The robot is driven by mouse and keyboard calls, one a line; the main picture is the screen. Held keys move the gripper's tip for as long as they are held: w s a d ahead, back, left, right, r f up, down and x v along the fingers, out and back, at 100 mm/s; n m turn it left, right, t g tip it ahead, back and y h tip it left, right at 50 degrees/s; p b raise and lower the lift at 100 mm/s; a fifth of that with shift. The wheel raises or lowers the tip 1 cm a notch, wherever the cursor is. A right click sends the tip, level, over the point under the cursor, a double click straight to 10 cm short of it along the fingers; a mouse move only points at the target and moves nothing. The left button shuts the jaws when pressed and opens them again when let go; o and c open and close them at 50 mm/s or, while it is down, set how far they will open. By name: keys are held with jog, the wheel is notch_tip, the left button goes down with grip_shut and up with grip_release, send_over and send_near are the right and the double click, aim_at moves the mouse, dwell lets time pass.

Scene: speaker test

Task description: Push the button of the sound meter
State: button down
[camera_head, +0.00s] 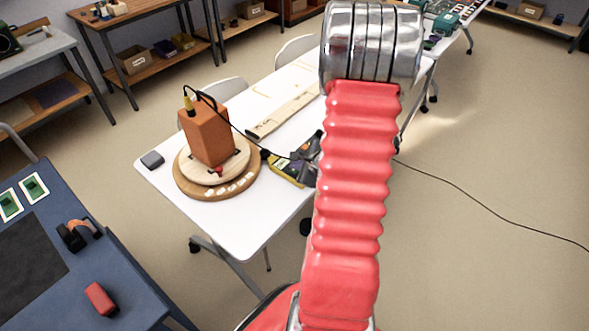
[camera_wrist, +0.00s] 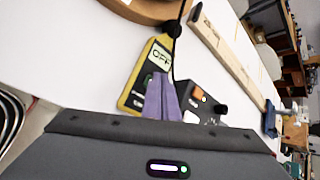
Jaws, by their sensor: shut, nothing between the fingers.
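The sound meter (camera_wrist: 155,62) is a yellow and black handheld device lying on the white table, with a display reading OFF. It also shows in the head view (camera_head: 286,174), partly hidden by my arm. My gripper (camera_wrist: 165,84) is shut and empty, its purple fingers over the lower part of the meter in the wrist view. The fingers hide part of the meter's face, and a small green mark shows just left of them. I cannot tell whether the fingertips touch the meter, and no button is clearly visible.
A dark box with an orange square and knobs (camera_wrist: 203,101) lies right of the meter. A black cable runs past the meter. An orange-brown speaker box (camera_head: 207,137) stands on a round wooden turntable (camera_head: 190,186). A pale plank (camera_wrist: 228,52) lies on the white table (camera_head: 236,221).

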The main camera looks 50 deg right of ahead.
jog(key=shift+f, duration=0.15)
dwell(0.3)
jog(key=shift+r, duration=0.95)
jog(key=shift+r, duration=0.15)
notch_tip(320, 180, up, 6)
jog(key=shift+f, duration=0.1)
dwell(0.8)
